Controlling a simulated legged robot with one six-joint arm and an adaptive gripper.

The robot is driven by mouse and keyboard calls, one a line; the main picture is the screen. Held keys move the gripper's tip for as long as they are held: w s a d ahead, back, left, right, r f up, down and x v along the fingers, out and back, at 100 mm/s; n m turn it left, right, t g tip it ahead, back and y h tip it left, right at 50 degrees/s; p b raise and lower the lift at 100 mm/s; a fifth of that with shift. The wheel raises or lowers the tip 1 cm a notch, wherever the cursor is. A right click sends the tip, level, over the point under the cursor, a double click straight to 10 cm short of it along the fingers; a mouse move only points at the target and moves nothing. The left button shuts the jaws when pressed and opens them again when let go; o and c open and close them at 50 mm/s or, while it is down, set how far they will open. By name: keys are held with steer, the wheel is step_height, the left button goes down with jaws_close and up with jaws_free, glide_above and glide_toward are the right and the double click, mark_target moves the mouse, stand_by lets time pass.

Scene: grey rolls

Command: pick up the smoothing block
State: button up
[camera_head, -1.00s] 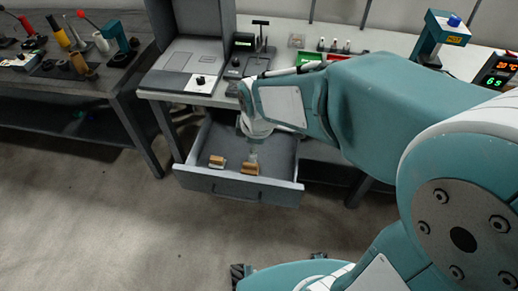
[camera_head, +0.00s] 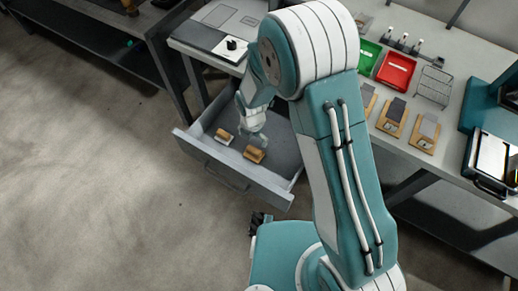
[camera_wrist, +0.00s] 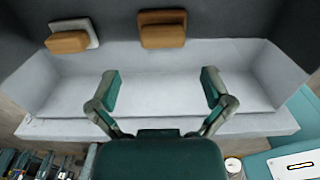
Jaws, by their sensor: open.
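Two small brown blocks lie in the open grey drawer (camera_head: 233,176). The left block (camera_head: 224,136) has a whitish plate beside or under it; it also shows at the upper left of the wrist view (camera_wrist: 68,42). The right block (camera_head: 254,154) looks plain brown and shows at the top centre of the wrist view (camera_wrist: 162,29). I cannot tell for certain which is the smoothing block. My gripper (camera_wrist: 160,88) is open and empty, its fingers apart over the drawer's front part. In the head view my gripper (camera_head: 254,128) is partly blurred against the drawer, close to the right block.
The drawer's front wall and sides surround the blocks. The bench above holds a green tray (camera_head: 368,57), a red tray (camera_head: 395,70), a wire rack (camera_head: 434,86) and several wooden boards (camera_head: 393,116). Another dark bench stands at the upper left. The floor in front is clear.

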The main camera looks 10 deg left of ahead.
mark_target(254, 150)
steer(key=f, duration=0.3)
steer(key=shift+a+f, duration=0.1)
steer(key=shift+a, duration=0.2)
steer(key=shift+f, duration=0.35)
steer(key=shift+d+f, duration=0.2)
steer(key=shift+d, duration=0.05)
steer(key=f, duration=0.4)
steer(key=shift+s+d+f, duration=0.15)
steer(key=shift+s+d, duration=0.05)
steer(key=shift+d, duration=0.15)
steer(key=shift+a+f, duration=0.35)
steer(key=shift+a, duration=0.05)
steer(key=shift+d+r, duration=0.1)
steer(key=shift+d, duration=0.15)
steer(key=c, duration=0.8)
